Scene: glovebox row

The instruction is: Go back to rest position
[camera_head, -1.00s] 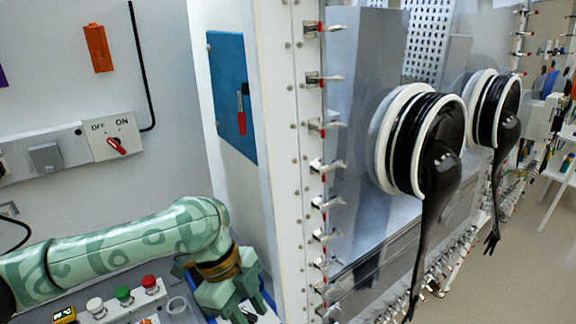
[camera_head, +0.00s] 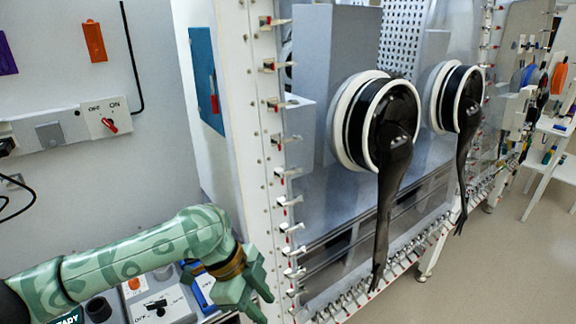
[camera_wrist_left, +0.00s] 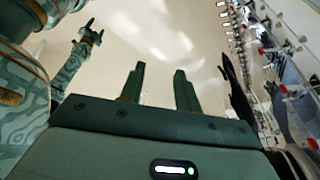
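My left gripper (camera_head: 264,304) is at the bottom of the head view, at the end of my green patterned arm. It points down and right, beside the lower part of the glovebox's flanged frame. In the left wrist view its two fingers (camera_wrist_left: 159,80) stand apart with nothing between them. A second, smaller gripper, which looks like my right one (camera_wrist_left: 91,33), shows at the upper left of the left wrist view. Its two tips look apart and hold nothing visible. It is not in the head view.
The glovebox front carries two black glove ports (camera_head: 376,125) with hanging gloves. Clamps line its white frame (camera_head: 262,150). A control panel (camera_head: 165,306) with a black knob lies below my left arm. An OFF/ON switch (camera_head: 108,122) is on the wall. Open floor (camera_head: 490,270) is at the right.

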